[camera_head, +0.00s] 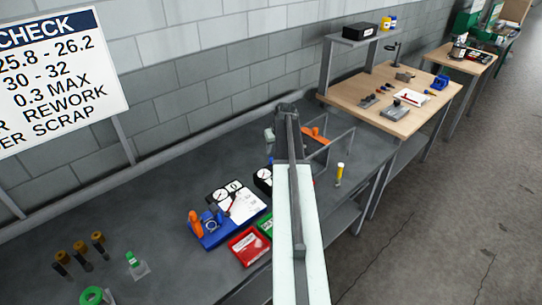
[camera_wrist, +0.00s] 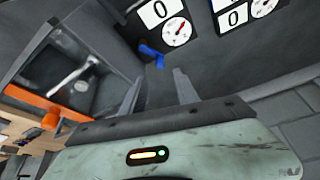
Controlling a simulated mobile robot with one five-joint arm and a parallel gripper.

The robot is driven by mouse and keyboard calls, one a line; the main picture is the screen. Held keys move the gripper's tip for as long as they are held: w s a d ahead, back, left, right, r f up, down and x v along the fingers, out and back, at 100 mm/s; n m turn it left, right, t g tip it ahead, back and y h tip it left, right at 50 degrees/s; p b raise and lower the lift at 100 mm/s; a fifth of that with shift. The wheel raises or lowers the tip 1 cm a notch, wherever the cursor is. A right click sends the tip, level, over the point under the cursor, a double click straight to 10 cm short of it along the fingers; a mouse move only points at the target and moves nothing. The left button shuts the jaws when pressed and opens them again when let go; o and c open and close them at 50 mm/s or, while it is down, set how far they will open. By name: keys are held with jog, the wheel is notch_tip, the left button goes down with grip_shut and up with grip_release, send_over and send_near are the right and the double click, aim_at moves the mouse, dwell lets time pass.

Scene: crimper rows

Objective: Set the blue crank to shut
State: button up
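The blue crank (camera_wrist: 150,53) shows in the wrist view on a dark surface, just below a round white dial with a red needle (camera_wrist: 176,32). Its lever slants across the picture; I cannot read a shut mark beside it. My gripper (camera_wrist: 158,88) is open and empty, its two fingers apart, with the crank beyond the fingertips and not touched. In the head view my arm covers the middle of the bench, and only a small blue patch (camera_head: 270,160) shows at its left edge; I cannot tell if it is the crank.
In the wrist view a clear-walled box with an orange edge (camera_wrist: 38,101) and a metal lever (camera_wrist: 73,76) stands left of my fingers.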

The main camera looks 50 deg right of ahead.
aim_at(271, 158)
jog(key=b+x, duration=0.7)
jog(key=x, duration=0.1)
jog(key=shift+s, duration=0.1)
jog(key=shift+r, duration=0.1)
jog(key=shift+a, duration=0.1)
grip_shut()
